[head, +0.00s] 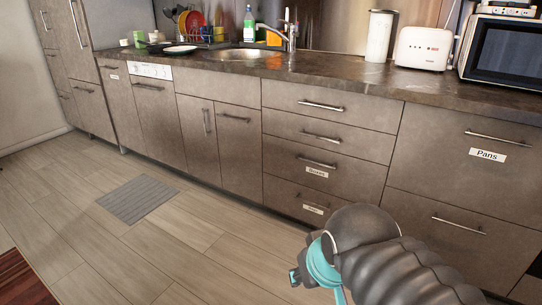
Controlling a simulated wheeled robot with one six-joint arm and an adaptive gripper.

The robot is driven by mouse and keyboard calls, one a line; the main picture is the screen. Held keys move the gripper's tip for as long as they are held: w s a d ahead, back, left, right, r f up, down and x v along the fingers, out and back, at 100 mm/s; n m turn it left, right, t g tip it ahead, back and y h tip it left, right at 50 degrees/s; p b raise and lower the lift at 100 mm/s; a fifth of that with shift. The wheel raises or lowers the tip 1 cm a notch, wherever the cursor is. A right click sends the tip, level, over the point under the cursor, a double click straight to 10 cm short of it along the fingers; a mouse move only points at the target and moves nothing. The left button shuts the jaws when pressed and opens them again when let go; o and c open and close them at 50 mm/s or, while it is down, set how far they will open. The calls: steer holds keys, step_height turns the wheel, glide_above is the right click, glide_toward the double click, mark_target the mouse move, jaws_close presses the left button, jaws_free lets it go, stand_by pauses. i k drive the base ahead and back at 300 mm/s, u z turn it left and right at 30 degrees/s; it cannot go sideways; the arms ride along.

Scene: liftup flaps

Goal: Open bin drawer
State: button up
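Several closed drawer and cabinet fronts run under the dark counter in the head view. One front near the left (119,108) has a small label (112,77) too small to read. In the middle stack, the lowest drawer (285,194) is shut and bears a small label (313,209) that I cannot read clearly. The drawer above it (290,163) has a label that looks like "Bowls". I cannot tell which front is the bin drawer. My gripper (295,277) is at the bottom, in front of the middle stack and apart from the fronts; its fingers are mostly hidden.
A wide drawer labelled "Pans" (488,154) is shut at the right. The counter (340,73) holds a toaster (424,48), a microwave (508,50) and dishes by the sink (240,54).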

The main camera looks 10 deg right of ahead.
mark_target(239, 128)
steer(key=u, duration=0.65)
steer(key=i, duration=1.6)
steer(key=z, duration=0.4)
